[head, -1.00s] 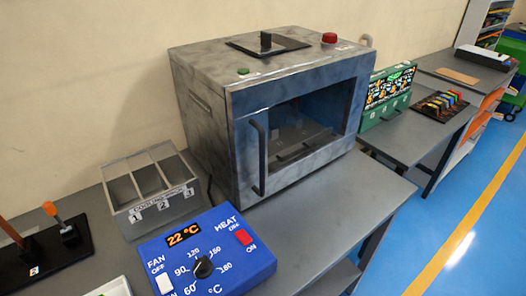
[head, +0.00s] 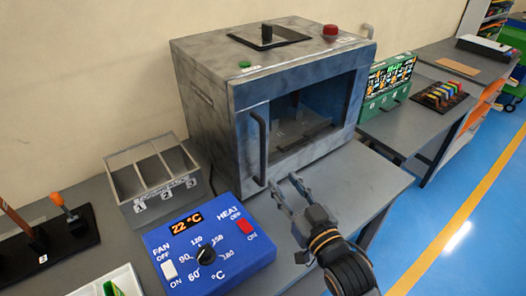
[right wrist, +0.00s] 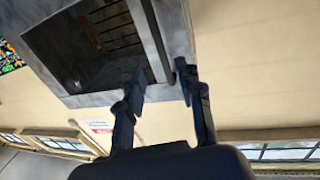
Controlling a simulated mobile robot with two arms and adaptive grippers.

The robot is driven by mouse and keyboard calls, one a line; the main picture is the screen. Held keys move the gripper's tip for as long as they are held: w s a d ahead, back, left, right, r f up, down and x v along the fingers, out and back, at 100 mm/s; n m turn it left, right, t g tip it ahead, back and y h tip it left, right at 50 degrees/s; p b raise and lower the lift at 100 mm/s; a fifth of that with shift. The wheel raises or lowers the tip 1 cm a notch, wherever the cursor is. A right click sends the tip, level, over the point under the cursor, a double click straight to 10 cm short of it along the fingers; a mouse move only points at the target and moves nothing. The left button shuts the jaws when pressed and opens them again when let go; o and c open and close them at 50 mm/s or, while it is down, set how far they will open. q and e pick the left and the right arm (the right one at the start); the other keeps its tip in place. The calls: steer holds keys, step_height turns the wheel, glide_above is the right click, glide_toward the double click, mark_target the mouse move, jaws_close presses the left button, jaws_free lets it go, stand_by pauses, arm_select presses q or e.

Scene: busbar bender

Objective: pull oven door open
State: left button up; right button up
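The grey oven (head: 205,75) stands on the bench in the head view. Its front door (head: 246,160) looks shut, with a dark vertical handle (head: 258,150) on its left side and a dark window. My right gripper (head: 287,184) is open and empty, in front of the door, to the right of the handle and lower. In the right wrist view the open fingers (right wrist: 160,76) point at the oven front, and a dark bar (right wrist: 151,40), likely the handle, lies between them in the picture. I see no contact. My left gripper is out of view.
A blue control box (head: 215,262) reading 22 °C stands in front of the oven's left side. A grey three-compartment bin (head: 150,212) is left of the oven. A green box (head: 388,85) stands to the right. The bench (head: 350,185) before the door is mostly clear.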

mark_target(264, 155)
steer(key=p+x, duration=0.2)
steer(key=x, duration=1)
steer(key=shift+w+a+f, duration=0.1)
steer(key=shift+w, duration=0.1)
jaws_close()
